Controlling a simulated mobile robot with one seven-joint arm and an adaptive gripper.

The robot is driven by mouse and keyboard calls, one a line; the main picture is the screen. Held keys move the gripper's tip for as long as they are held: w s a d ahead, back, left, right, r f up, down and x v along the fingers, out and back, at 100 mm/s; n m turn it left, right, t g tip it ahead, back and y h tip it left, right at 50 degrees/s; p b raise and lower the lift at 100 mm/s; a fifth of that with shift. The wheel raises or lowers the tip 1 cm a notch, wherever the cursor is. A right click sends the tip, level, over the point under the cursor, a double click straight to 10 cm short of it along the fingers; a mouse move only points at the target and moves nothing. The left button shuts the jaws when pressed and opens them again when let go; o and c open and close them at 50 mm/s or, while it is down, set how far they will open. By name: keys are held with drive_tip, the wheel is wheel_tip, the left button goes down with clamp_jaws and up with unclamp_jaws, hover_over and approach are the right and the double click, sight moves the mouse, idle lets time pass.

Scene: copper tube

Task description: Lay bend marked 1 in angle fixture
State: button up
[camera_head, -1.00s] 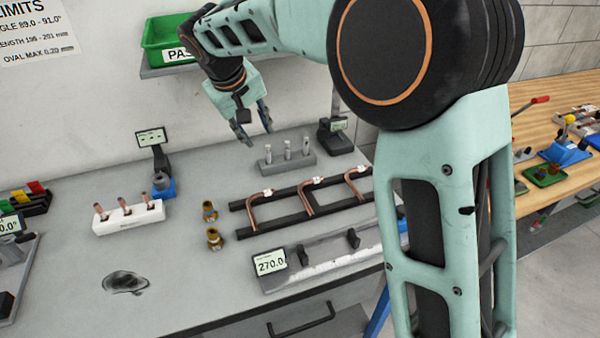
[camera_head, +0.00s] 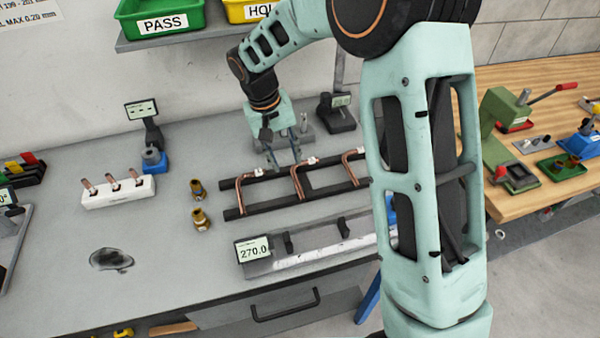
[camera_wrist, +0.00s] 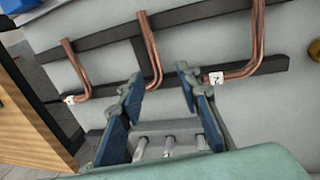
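Three copper bends lie across a black rack, each with a white tag: left bend (camera_head: 240,192), middle bend (camera_head: 297,180) and right bend (camera_head: 350,170). In the wrist view, the tag on the right-hand bend (camera_wrist: 256,45) looks like a 2. The left-hand bend's tag (camera_wrist: 70,100) is too small to read, and the middle bend's tag is not visible there. My gripper (camera_head: 284,160) is open and empty, above the rack's back rail between the left and middle bends. Its spread fingers also show in the wrist view (camera_wrist: 160,82). A grey fixture with a degree display (camera_head: 8,196), probably the angle fixture, is cut off at the left edge.
A length gauge reading 270.0 (camera_head: 253,250) stands in front of the rack. Two brass fittings (camera_head: 200,218) stand left of it. A white block (camera_head: 118,192) holds copper pieces. The bench's left middle is mostly clear.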

sight(294, 176)
drive_tip(key=f, duration=0.1)
drive_tip(key=d+f+p, duration=0.1)
drive_tip(key=f, duration=0.2)
drive_tip(key=shift+d+f, duration=0.3)
drive_tip(key=shift+d, duration=0.05)
drive_tip(key=shift+w+f, duration=0.1)
drive_tip(key=shift+f, duration=0.4)
clamp_jaws()
